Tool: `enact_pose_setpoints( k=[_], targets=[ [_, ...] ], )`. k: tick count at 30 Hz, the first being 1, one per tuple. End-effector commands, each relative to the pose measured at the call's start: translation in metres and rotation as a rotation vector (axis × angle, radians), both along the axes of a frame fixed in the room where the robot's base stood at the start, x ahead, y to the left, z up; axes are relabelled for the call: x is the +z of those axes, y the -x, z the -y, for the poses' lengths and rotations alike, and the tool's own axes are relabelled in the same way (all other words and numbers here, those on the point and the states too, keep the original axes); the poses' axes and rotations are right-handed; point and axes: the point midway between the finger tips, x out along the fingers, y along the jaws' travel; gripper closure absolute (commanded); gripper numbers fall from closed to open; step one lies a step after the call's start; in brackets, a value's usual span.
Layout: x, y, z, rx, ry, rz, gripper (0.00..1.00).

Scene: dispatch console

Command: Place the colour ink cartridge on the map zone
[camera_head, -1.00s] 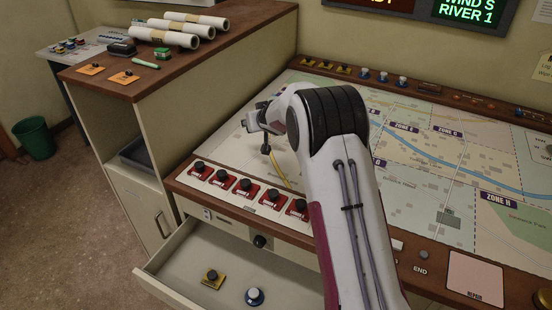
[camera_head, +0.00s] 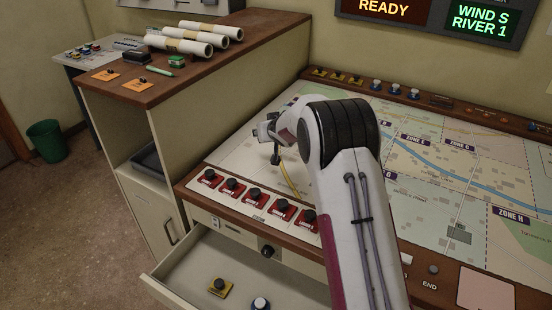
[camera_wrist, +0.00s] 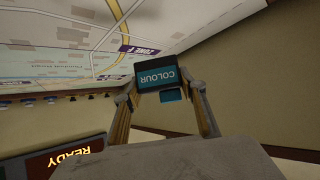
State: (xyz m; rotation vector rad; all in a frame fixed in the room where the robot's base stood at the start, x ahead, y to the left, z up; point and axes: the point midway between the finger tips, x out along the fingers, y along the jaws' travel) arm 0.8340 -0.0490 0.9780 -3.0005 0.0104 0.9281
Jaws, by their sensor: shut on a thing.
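The colour ink cartridge (camera_wrist: 157,76) is a dark block with a blue label reading COLOUR. It sits between the two fingertips of my gripper (camera_wrist: 162,90), which is shut on it. In the head view my gripper (camera_head: 268,131) is over the left end of the map; the cartridge cannot be made out clearly there. The map (camera_head: 420,190) is a pale printed sheet with a blue river and zone labels. In the wrist view the map (camera_wrist: 60,60) fills the upper left, with a purple zone label near the cartridge. I cannot tell whether the cartridge touches the map.
Red-based buttons (camera_head: 255,195) line the console's front edge. Below, an open drawer (camera_head: 190,262) holds a yellow-based button (camera_head: 219,288) and a blue and white knob (camera_head: 260,304). Paper rolls (camera_head: 180,45) lie on the cabinet at left. A screen (camera_head: 385,8) reads READY.

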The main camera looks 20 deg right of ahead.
Motion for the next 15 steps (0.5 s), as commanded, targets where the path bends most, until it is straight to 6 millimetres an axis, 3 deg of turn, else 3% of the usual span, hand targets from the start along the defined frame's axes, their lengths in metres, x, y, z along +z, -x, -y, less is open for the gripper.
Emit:
enact_pose_setpoints(
  k=[15],
  targets=[
    [-0.022, 0.0, 0.0, -0.001, -0.002, -0.001, 0.81]
  ],
)
